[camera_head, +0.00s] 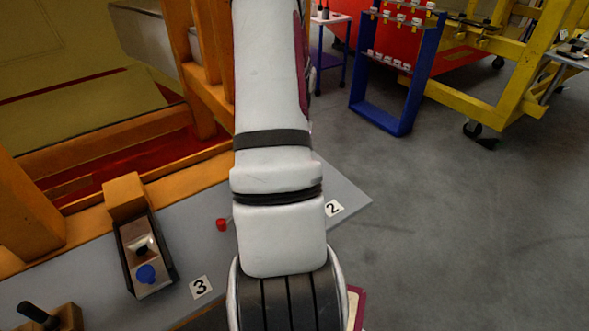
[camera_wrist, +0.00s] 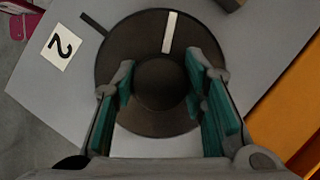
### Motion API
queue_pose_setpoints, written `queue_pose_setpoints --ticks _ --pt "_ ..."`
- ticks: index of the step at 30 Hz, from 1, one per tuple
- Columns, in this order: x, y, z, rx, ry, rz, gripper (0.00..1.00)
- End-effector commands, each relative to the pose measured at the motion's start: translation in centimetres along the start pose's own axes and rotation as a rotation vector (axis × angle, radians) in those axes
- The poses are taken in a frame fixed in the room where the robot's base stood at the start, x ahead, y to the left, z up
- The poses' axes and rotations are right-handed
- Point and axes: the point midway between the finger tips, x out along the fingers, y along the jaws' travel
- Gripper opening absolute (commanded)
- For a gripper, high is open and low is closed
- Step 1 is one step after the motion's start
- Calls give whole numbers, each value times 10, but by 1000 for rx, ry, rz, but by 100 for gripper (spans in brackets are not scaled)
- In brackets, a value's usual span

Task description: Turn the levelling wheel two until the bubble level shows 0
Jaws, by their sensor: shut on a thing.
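The levelling wheel two (camera_wrist: 130,45) is a dark disc with a white radial mark (camera_wrist: 169,32), seen from above in the wrist view. A dark mark lies on the grey surface just beyond its rim. The label "2" (camera_wrist: 61,46) lies beside it, and shows also in the head view (camera_head: 333,208). My gripper (camera_wrist: 160,88) has its two green-padded fingers on either side of the wheel's round raised hub (camera_wrist: 161,82) and is shut on it. In the head view my arm hides the wheel and the gripper. I cannot make out a bubble level reading.
On the grey table (camera_head: 193,240) stand a box with a blue knob (camera_head: 146,274), a small red knob (camera_head: 221,224), the label "3" (camera_head: 201,287) and a black handle (camera_head: 35,313). Orange beams (camera_head: 105,140) border the table. Open floor (camera_head: 470,220) lies to the right.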

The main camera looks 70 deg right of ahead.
Motion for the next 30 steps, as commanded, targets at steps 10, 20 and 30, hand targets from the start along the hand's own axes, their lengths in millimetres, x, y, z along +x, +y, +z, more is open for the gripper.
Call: queue_pose_setpoints --ticks 10,20,30 --pt "0 0 0 168 0 -70 0" --pt "0 0 0 216 0 -89 0" --pt "0 0 0 216 0 -89 41"
